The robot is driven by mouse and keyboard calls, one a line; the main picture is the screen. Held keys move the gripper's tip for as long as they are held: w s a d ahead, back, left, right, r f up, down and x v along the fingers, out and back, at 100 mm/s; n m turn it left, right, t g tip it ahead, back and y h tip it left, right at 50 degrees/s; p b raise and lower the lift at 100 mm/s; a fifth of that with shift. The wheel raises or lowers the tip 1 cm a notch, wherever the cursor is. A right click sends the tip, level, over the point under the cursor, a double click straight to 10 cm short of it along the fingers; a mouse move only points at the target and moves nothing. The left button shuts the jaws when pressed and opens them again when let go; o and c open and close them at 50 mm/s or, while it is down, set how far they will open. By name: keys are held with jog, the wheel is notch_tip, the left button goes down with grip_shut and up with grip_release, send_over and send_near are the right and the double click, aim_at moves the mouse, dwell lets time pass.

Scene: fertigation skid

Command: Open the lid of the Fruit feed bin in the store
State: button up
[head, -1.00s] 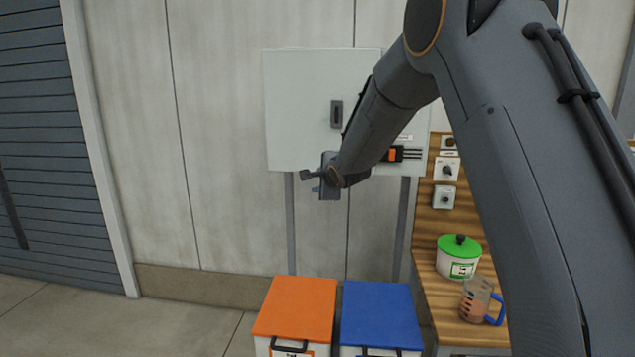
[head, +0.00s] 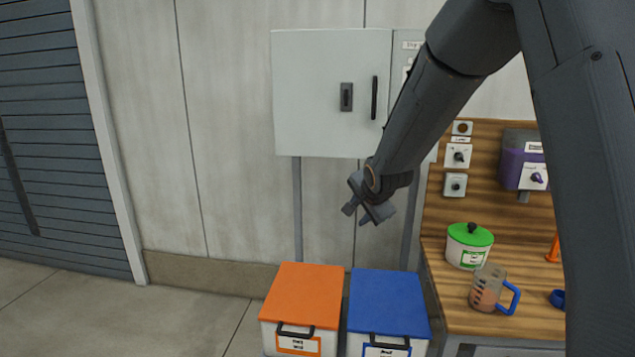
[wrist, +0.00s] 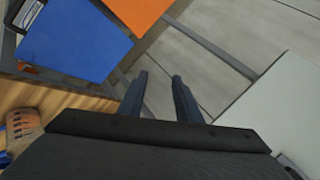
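Two lidded bins stand on the floor side by side. One has an orange lid (head: 305,292) and the other a blue lid (head: 387,302); both lids are shut. Each has a black handle at its front edge, the orange one's handle (head: 295,331) lying above a white label. The label print is too small to read surely, so I cannot tell which is the Fruit feed bin. My gripper (head: 357,215) is in the air above and behind the lids, touching neither. In the wrist view its two fingers (wrist: 160,92) are apart and empty, with the blue lid (wrist: 75,38) and orange lid (wrist: 137,12) beyond.
A grey wall cabinet (head: 310,95) on legs stands behind the bins. A wooden bench (head: 520,318) at right holds a green-lidded pot (head: 468,248) and a jug with a blue handle (head: 488,290). Open floor (head: 190,320) lies left of the bins.

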jog(key=s+d+f+n+g+b, duration=0.1)
jog(key=s+d+f+n, duration=0.1)
jog(key=s+f, duration=0.2)
jog(key=s+d+f+n+g+h+b, duration=0.1)
jog(key=s+d+f+n+g+b, duration=0.1)
jog(key=s, duration=0.8)
notch_tip(320, 180, down, 2)
jog(key=shift+s+d+f+n+g, duration=0.1)
jog(key=shift+s+d+n+g, duration=0.15)
jog(key=shift+d+n, duration=0.4)
jog(key=s+f+n+g+b, duration=0.1)
jog(key=s+f+n, duration=0.1)
jog(key=s, duration=0.4)
jog(key=s+d+f+n+g+b, duration=0.1)
jog(key=s+f+n+g, duration=0.1)
jog(key=s, duration=0.4)
jog(key=s+d+f+n+g+b, duration=0.1)
jog(key=s+f+n, duration=0.1)
jog(key=s, duration=0.4)
jog(key=shift+s+d+f, duration=0.2)
jog(key=shift+s+f, duration=0.1)
jog(key=shift+f, duration=0.2)
jog(key=c, duration=0.5)
jog(key=shift+s, duration=0.1)
grip_shut()
